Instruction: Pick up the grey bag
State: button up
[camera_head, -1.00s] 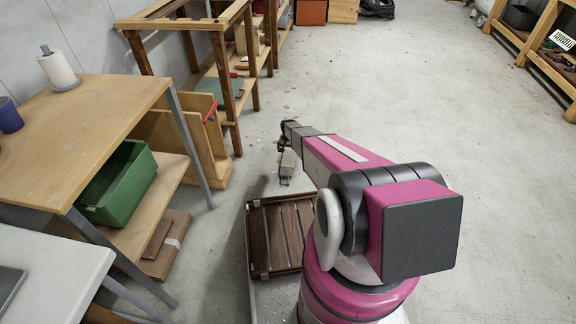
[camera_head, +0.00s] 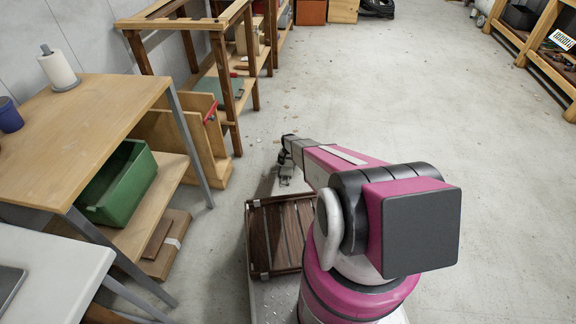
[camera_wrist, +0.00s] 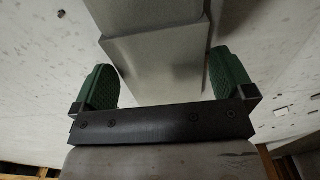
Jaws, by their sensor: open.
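A smooth pale grey block-like form (camera_wrist: 155,55), which looks like the grey bag, fills the upper middle of the wrist view. Its lower part narrows and lies between the two green finger pads of my gripper (camera_wrist: 164,82). The pads stand wide apart, with gaps visible on both sides of the grey form. My gripper is open. In the head view my gripper (camera_head: 285,181) is small, just beyond the slatted crate. The bag cannot be made out clearly there, and its lower end is hidden in the wrist view.
A dark slatted wooden crate (camera_head: 257,248) lies beside my base. A wooden table (camera_head: 92,110), with a green bin (camera_head: 122,190) on its lower shelf, stands left. A wooden rack (camera_head: 232,85) stands behind it. The floor to the right (camera_head: 450,130) is clear.

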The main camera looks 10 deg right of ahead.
notch_tip(320, 180, down, 2)
jog(key=shift+f, duration=0.1)
jog(key=c, duration=0.7)
